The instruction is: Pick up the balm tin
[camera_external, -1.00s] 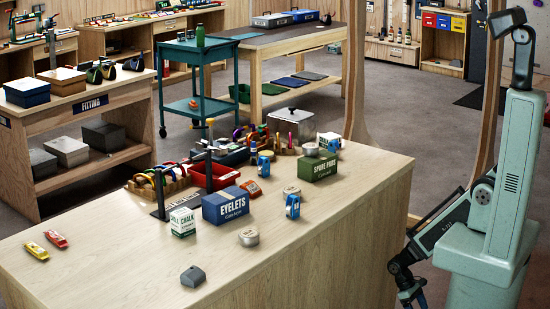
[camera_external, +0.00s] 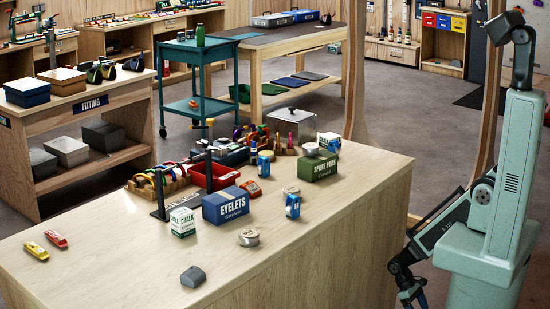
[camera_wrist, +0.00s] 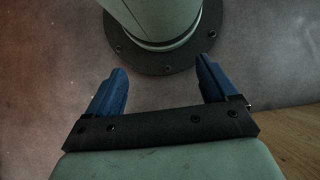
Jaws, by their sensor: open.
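Small round silver tins are in the external view. One tin (camera_external: 249,238) lies on the wooden bench in front of the blue EYELETS box, another (camera_external: 291,190) lies farther back, and a third (camera_external: 311,149) sits on the green SPARE PADS box. Their labels are too small to read, so I cannot tell which is the balm tin. My gripper (camera_external: 414,297) hangs low beyond the bench's right edge, well away from the tins. In the wrist view my gripper (camera_wrist: 162,66) has its two blue fingers wide apart, with nothing between them.
The blue EYELETS box (camera_external: 226,206), white chalk box (camera_external: 183,222), green SPARE PADS box (camera_external: 318,170) and a blue-and-white can (camera_external: 292,206) stand on the bench (camera_external: 330,225). A dark grey block (camera_external: 193,277) is near the front. The bench's right part is clear.

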